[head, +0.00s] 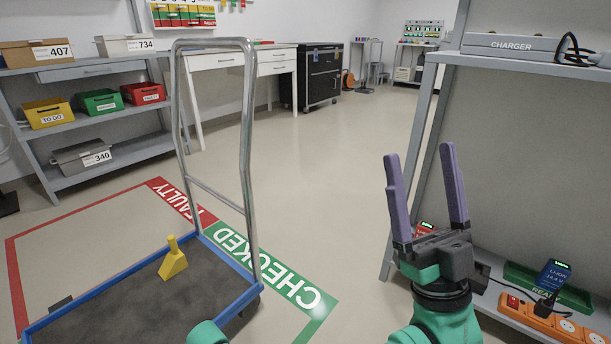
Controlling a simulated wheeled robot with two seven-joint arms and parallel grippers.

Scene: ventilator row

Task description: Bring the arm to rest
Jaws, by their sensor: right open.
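My right gripper (424,180) is raised in front of the charger shelf at the right. Its two purple fingers point up and stand apart, with nothing between them. My left gripper is not in the head view. A small green rounded part of my own body shows at the bottom centre edge.
A trolley (240,287) with a tall metal handle stands at the left, with a yellow wedge-like object (174,262) on its deck. The shelf (520,59) at the right holds a charger (510,43) and, lower down, an orange power strip (535,318). Open floor (330,170) lies between.

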